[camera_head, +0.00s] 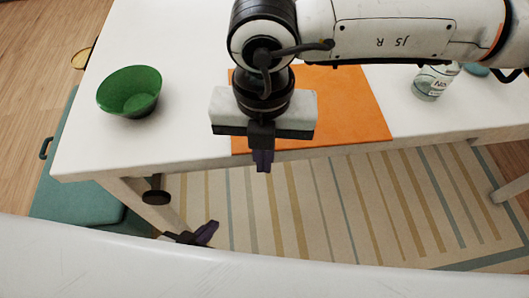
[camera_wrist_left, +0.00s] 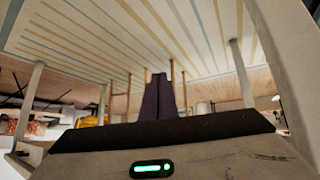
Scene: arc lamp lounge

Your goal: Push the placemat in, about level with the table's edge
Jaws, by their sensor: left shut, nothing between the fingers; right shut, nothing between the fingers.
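The orange placemat (camera_head: 345,108) lies flat on the white table (camera_head: 190,110). Its front edge runs along the table's front edge, perhaps slightly past it. My right gripper (camera_head: 262,167) is shut and empty, fingers pointing down, by the mat's front edge at its left part. The gripper and arm hide part of the mat; I cannot tell whether the fingers touch it. My left gripper (camera_head: 212,229) is shut and empty, low in front of the table and partly hidden. Its closed purple fingers fill the middle of the left wrist view (camera_wrist_left: 159,76).
A green bowl (camera_head: 130,92) stands on the table left of the mat. A clear labelled bottle (camera_head: 434,84) stands right of it, with a small teal item (camera_head: 475,70) behind. A teal bench (camera_head: 75,190) is at the left. A striped rug (camera_head: 340,205) covers the floor.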

